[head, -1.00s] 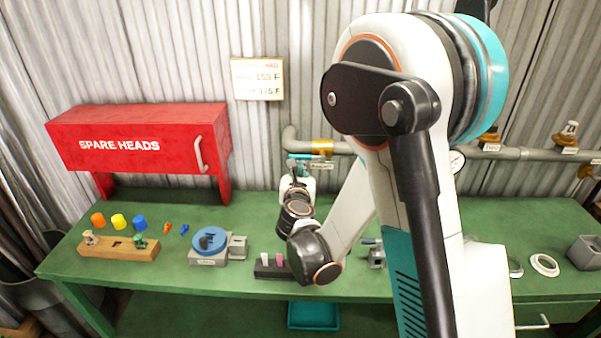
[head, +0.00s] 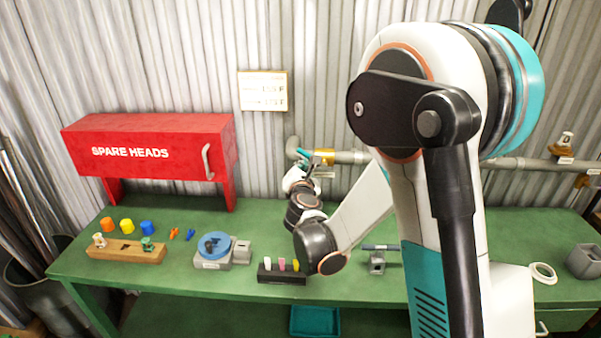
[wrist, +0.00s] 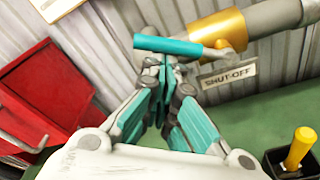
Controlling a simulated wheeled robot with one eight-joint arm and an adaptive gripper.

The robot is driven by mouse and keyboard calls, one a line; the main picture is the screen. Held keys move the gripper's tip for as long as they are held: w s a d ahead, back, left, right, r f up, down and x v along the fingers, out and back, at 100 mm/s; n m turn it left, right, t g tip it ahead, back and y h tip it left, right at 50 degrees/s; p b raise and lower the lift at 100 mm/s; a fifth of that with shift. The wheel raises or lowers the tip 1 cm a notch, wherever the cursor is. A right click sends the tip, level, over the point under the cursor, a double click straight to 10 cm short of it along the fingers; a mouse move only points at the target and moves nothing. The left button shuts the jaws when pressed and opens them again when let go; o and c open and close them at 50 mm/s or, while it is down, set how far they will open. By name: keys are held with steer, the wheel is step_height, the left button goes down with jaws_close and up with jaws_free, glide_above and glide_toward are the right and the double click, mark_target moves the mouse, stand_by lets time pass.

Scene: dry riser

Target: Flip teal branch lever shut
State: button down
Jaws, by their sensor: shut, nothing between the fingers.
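The teal lever (wrist: 172,45) shows in the wrist view as a bar running left from a brass valve fitting (wrist: 229,32) on the grey pipe. A tag reading SHUT-OFF (wrist: 228,76) hangs below the fitting. My gripper (wrist: 166,64) has its teal-and-grey fingers closed together and empty, with the tips just below the middle of the lever. I cannot tell whether the tips touch it. In the head view the teal lever (head: 302,155) is small and partly mixed with my gripper (head: 304,167), beside the brass fitting (head: 325,156).
A red SPARE HEADS cabinet (head: 150,150) stands to the left. On the green bench (head: 350,285) are a blue disc fixture (head: 211,244), a wooden block (head: 125,254) and a black holder (head: 281,275) with coloured pegs. A sign (head: 263,92) hangs on the corrugated wall.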

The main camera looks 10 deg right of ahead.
steer(key=shift+s+d+r+m+t+y, duration=0.2)
steer(key=shift+d+r+m, duration=0.55)
steer(key=shift+m, duration=0.5)
steer(key=shift+s+d+r+m+t+y, duration=0.15)
steer(key=shift+d+r+m, duration=0.35)
steer(key=shift+r+m, duration=0.6)
steer(key=shift+s+d+r+m+t+y, duration=0.2)
steer(key=shift+d+r+m, duration=0.5)
steer(key=shift+m, duration=0.65)
steer(key=shift+s+r, duration=0.1)
